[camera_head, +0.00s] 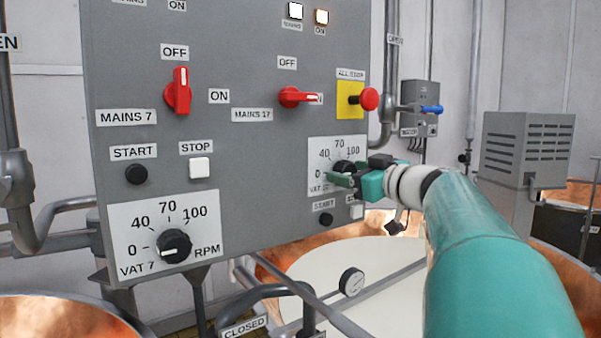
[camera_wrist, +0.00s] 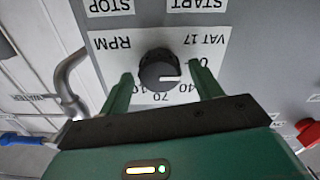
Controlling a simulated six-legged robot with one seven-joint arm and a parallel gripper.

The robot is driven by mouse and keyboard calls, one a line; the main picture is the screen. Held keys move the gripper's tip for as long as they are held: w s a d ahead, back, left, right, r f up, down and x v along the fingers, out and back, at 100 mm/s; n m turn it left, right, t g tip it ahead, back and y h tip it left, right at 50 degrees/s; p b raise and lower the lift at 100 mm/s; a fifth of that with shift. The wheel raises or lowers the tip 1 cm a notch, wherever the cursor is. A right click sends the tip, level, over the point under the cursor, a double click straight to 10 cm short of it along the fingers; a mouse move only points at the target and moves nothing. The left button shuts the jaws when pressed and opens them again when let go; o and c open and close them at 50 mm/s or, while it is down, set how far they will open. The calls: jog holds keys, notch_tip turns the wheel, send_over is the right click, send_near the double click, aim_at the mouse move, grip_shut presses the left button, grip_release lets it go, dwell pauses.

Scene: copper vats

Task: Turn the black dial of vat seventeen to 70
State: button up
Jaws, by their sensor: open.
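The black dial of vat seventeen (camera_wrist: 159,68) sits on a white plate (camera_wrist: 105,48), labelled VAT 17 and RPM, which appears upside down in the wrist view. Its white pointer mark points between 0 and 40. In the head view this dial (camera_head: 344,167) is partly hidden by my gripper (camera_head: 350,176). My gripper (camera_wrist: 163,72) is open. Its two green fingers stand on either side of the dial, with a visible gap to it on both sides. I cannot tell how deep the fingertips reach.
The vat 7 dial (camera_head: 175,246) is at the panel's lower left. Above are red mains switches (camera_head: 180,91) (camera_head: 298,97) and a red all-stop button (camera_head: 369,98). A black start button (camera_head: 326,219) is just below the vat 17 plate. Pipes and a vat lie below.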

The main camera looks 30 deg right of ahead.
jog(key=shift+c, duration=0.5)
jog(key=c, duration=0.9)
